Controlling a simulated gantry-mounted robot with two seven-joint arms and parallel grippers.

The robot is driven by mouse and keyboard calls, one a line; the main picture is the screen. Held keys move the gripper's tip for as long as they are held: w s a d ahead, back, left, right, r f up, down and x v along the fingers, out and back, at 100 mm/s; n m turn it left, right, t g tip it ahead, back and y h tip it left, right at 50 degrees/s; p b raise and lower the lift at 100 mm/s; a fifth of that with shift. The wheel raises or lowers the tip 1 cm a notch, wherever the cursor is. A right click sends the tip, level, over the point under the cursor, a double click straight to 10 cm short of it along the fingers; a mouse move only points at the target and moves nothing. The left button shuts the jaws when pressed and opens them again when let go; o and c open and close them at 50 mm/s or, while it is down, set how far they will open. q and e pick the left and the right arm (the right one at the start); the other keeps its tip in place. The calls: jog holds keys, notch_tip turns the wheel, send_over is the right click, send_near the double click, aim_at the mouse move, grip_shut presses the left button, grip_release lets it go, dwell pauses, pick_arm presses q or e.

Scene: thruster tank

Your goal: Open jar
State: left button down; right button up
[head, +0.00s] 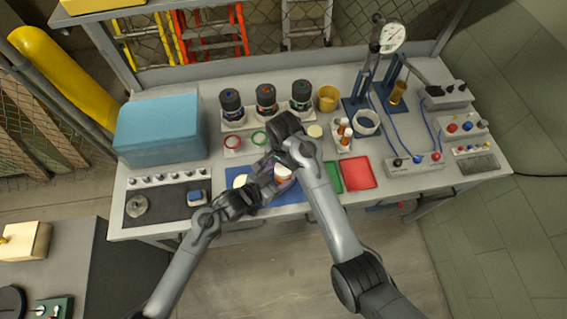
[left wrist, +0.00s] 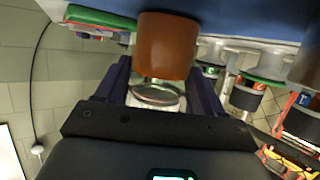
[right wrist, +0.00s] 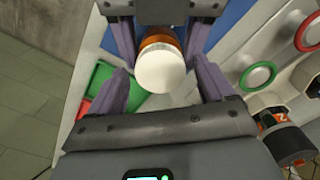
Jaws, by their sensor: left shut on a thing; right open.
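An orange-brown jar (head: 283,178) with a white lid (head: 283,170) is above the blue mat (head: 292,195) in the head view. My left gripper (head: 270,178) is shut on the jar's body; the orange body (left wrist: 167,45) also shows in the left wrist view. In the right wrist view, the white lid (right wrist: 160,70) faces me, with the orange body (right wrist: 160,42) behind it between the left fingers. My right gripper (right wrist: 162,82) is open, its fingers on either side of the lid and apart from it. My right arm partly hides the jar in the head view.
Green (head: 331,176) and red (head: 358,172) mats lie to the right. Red (head: 233,142) and green (head: 259,138) rings are behind, before dark jars (head: 266,100). A rack of small orange bottles (head: 345,130) stands right. A teal box (head: 160,130) stands left.

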jog(key=c, duration=1.1)
jog(key=shift+c, duration=0.2)
jog(key=n, duration=1.3)
jog(key=shift+n, duration=0.4)
jog(key=o, duration=1.2)
jog(key=shift+c, duration=0.2)
